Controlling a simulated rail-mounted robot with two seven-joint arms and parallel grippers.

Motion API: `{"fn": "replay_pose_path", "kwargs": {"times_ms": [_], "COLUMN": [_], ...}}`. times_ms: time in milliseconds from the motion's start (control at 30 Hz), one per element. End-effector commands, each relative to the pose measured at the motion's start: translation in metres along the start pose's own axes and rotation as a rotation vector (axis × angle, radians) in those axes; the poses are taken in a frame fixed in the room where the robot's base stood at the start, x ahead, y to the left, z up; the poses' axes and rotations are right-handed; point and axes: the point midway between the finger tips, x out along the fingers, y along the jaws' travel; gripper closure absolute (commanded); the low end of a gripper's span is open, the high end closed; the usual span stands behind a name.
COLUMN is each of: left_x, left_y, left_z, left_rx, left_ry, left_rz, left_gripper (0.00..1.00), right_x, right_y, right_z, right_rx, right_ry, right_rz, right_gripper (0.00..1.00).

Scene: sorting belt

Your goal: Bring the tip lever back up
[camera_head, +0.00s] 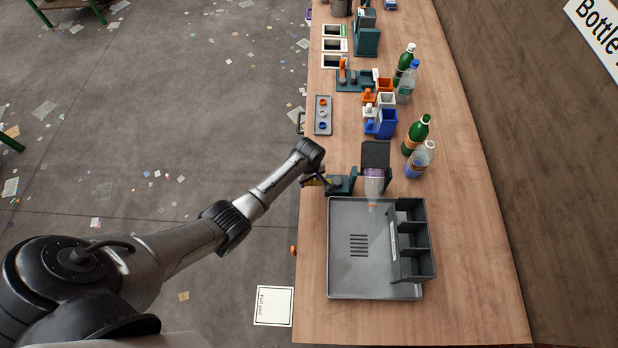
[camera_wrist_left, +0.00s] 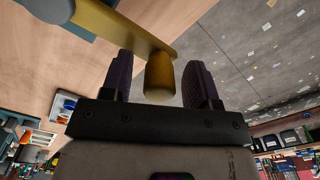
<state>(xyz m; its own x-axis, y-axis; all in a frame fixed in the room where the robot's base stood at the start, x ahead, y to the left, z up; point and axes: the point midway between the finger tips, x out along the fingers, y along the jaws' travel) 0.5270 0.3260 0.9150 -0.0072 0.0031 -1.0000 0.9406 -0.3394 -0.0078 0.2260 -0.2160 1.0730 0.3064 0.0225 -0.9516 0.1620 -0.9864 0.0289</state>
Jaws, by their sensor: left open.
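The tip lever is a yellow bar (camera_wrist_left: 130,28) with a rounded yellow knob (camera_wrist_left: 159,77) at its end in the left wrist view. My left gripper (camera_wrist_left: 158,66) is open, with its two dark fingers on either side of the knob. In the head view the left gripper (camera_head: 317,181) is at the table's left edge, beside the teal lever base (camera_head: 341,185). The arm partly hides the lever there. The dark tipping holder (camera_head: 376,153) is right of the base, with a translucent container (camera_head: 374,184) at its front, over the tray's back edge. My right gripper is out of view.
A grey tray (camera_head: 345,275) with a divided bin (camera_head: 416,262) lies in front of the holder. Bottles (camera_head: 416,134) stand behind it at the right. A small tray of rings (camera_head: 322,116) and coloured cups (camera_head: 387,122) are farther back. Left of the table is open floor.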

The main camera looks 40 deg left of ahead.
Motion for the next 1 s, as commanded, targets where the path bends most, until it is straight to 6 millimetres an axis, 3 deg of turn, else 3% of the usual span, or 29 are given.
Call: {"fn": "replay_pose_path", "kwargs": {"times_ms": [233, 800, 1000], "left_x": [0.0003, 0.0001, 0.0], "left_y": [0.0002, 0.0, -0.0002], "left_z": [0.0002, 0.0001, -0.0001], "left_rx": [0.0, 0.0, 0.0], "left_ry": [0.0, 0.0, 0.0], "left_rz": [0.0, 0.0, -0.001], "left_gripper": [0.45, 0.99, 1.0], "right_x": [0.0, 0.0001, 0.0], "right_y": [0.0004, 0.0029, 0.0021], "right_z": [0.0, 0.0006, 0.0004], "right_rx": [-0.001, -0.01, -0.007], "right_ry": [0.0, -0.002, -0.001], "right_rz": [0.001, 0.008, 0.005], "right_gripper": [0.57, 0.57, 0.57]}}
